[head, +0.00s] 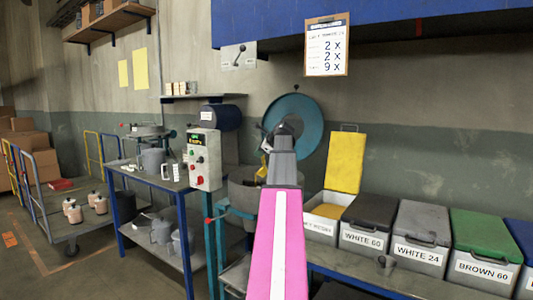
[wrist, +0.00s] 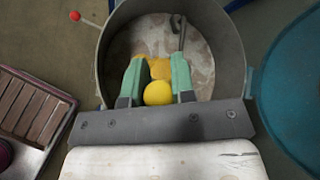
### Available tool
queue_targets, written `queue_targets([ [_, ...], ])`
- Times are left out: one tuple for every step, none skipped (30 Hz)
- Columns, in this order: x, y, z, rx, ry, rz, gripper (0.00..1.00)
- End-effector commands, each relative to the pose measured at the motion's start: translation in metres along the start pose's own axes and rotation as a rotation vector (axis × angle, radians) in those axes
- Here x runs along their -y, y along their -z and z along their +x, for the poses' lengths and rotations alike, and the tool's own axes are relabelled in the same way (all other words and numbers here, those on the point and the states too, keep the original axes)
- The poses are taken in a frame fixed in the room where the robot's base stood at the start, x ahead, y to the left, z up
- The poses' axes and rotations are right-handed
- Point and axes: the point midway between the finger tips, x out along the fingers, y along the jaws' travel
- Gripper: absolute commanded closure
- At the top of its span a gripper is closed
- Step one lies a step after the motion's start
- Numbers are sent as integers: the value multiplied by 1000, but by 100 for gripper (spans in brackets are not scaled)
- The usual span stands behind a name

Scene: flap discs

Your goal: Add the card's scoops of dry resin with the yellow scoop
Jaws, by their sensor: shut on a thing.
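My gripper (wrist: 157,80) is shut on the yellow scoop (wrist: 158,94), whose rounded yellow part shows between the green fingers. An orange-yellow patch beyond it may be the scoop's bowl or resin; I cannot tell. They are over the round grey mixing drum (wrist: 106,55), which has pale, patchy material (wrist: 205,60) at the bottom. In the head view my arm partly covers the drum (head: 240,192). The resin bin (head: 319,228) stands right of my arm with its yellow lid (head: 345,162) up and tan material inside. The card (head: 327,50) on the wall reads 2 X, 2 X, 9 X.
Closed bins marked WHITE 60 (head: 362,238), WHITE 24 (head: 417,252) and BROWN 60 (head: 482,266) line the bench at right. A control box (head: 204,160) stands left of the drum. A teal disc (head: 310,125) is behind it. A cart (head: 75,220) holds several jars at left.

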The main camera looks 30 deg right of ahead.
Motion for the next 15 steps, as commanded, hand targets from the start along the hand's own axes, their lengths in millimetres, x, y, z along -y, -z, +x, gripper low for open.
queue_targets([
  [-1, -6, 4, -35, -7, -23, 100],
  [-2, -9, 7, -58, -11, -37, 100],
  [-3, -12, 10, -89, -16, -55, 100],
  [-4, -14, 12, -112, -21, -69, 100],
  [-5, -17, 14, -135, -25, -82, 100],
  [-6, -20, 17, -167, -30, -100, 100],
  [-7, -22, 19, -191, -34, -114, 100],
  [-8, -25, 21, -213, -38, -127, 100],
  [-9, -27, 25, -245, -43, -145, 100],
  [-10, -28, 27, -268, -48, -158, 100],
  [-12, -30, 30, -290, -52, -172, 100],
  [-13, -32, 34, -321, -57, -190, 100],
  [-15, -34, 36, -344, -61, -203, 100],
  [-16, -36, 39, -367, -66, -216, 100],
  [-18, -38, 42, -398, -71, -234, 100],
])
